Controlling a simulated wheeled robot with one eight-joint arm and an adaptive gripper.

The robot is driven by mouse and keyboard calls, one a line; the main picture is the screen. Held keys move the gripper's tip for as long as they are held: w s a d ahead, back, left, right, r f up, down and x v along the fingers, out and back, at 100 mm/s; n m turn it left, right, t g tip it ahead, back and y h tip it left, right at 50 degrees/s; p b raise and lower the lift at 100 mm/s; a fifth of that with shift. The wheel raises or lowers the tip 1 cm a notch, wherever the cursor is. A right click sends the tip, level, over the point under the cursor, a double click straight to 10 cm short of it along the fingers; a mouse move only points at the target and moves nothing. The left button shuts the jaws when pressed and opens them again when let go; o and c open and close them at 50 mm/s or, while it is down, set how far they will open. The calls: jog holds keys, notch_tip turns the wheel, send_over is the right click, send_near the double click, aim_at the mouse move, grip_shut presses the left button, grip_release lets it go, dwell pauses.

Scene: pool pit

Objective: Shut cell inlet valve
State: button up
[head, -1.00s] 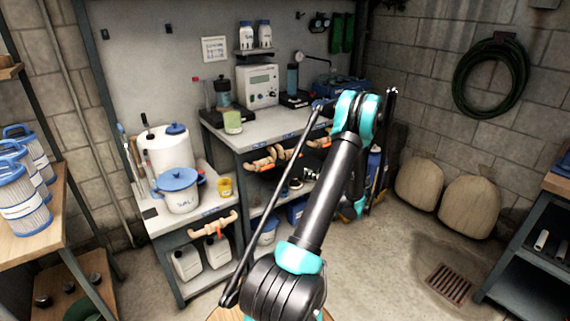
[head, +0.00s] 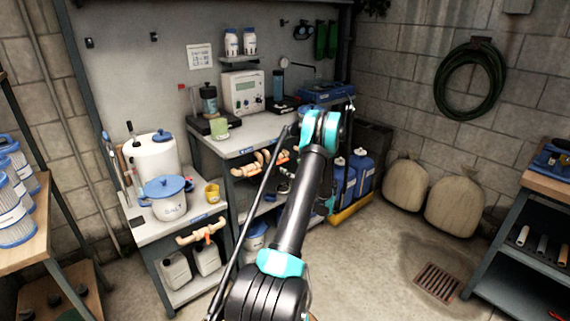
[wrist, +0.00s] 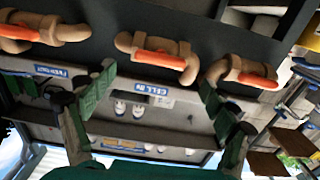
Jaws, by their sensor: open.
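In the wrist view, the cell inlet valve (wrist: 158,58) is a tan pipe fitting with an orange lever, beside a blue-and-white "CELL IN" label (wrist: 148,88). Its lever lies roughly along the pipe. My gripper (wrist: 155,82) is open and empty; its two green fingers stand on either side of the label, with the valve beyond the fingertips. I cannot tell any contact. Similar valves sit to the left (wrist: 38,32) and right (wrist: 242,74). In the head view, tan valves (head: 256,163) show under the bench edge, and my arm hides the gripper.
The bench (head: 232,143) carries a meter box (head: 243,92) and bottles. A lower stand (head: 150,232) holds a white pot (head: 167,200) and another valve (head: 203,231). Blue containers (head: 361,172) stand right of my arm. Floor is free around the drain (head: 438,282).

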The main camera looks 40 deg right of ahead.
aim_at(284, 161)
jog(key=shift+w+a, duration=0.2)
jog(key=shift+w, duration=2.4)
jog(key=shift+c, duration=0.6)
jog(key=c, duration=1)
jog(key=shift+c, duration=0.2)
